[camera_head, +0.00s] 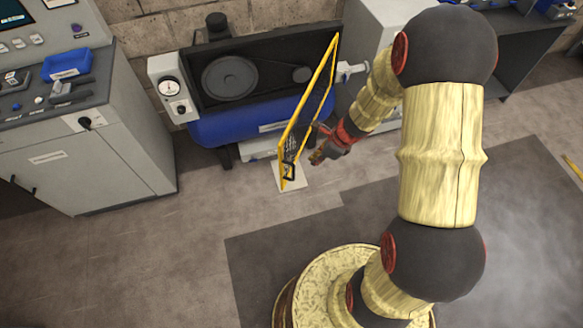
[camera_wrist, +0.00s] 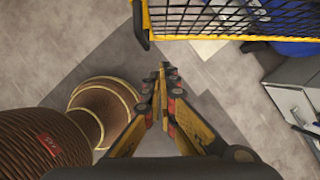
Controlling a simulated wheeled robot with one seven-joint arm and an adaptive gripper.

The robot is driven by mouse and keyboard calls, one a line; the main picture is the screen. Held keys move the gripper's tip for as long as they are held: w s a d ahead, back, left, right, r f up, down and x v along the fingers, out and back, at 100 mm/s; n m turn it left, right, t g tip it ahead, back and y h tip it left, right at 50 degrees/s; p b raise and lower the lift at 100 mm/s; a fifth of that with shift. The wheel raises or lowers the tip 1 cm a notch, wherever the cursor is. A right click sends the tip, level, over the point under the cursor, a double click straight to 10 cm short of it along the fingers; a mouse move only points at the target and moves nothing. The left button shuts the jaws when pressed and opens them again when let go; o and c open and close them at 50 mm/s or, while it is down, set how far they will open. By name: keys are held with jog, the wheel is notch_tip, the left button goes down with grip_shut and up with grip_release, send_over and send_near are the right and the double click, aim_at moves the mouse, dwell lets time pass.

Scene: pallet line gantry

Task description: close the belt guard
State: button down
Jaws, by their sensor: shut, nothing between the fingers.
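The belt guard (camera_head: 308,100) is a yellow-framed mesh panel that stands swung open, out from the front of the compressor. The pulley and belt housing (camera_head: 268,72) behind it is uncovered. A dark handle (camera_head: 288,171) sits at the guard's lower free end. My gripper (camera_head: 318,157) is just right of the guard, near that end, and apart from the handle. In the wrist view the guard (camera_wrist: 235,15) crosses the top, with its handle (camera_wrist: 141,22) at its left end. My gripper (camera_wrist: 163,68) is shut and empty, pointing towards the guard below its frame.
A blue tank (camera_head: 225,128) lies under the belt housing, with a gauge box (camera_head: 173,88) at its left. A grey control console (camera_head: 85,130) stands at the left. A grey cabinet (camera_head: 375,30) is behind my arm. The floor (camera_head: 220,205) in front is clear.

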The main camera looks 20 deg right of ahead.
aim_at(294, 166)
jog(key=w+a+f+b, duration=0.4)
jog(key=a+f, duration=0.2)
jog(key=f, duration=0.3)
jog(key=shift+w, duration=0.4)
jog(key=shift+a, duration=0.2)
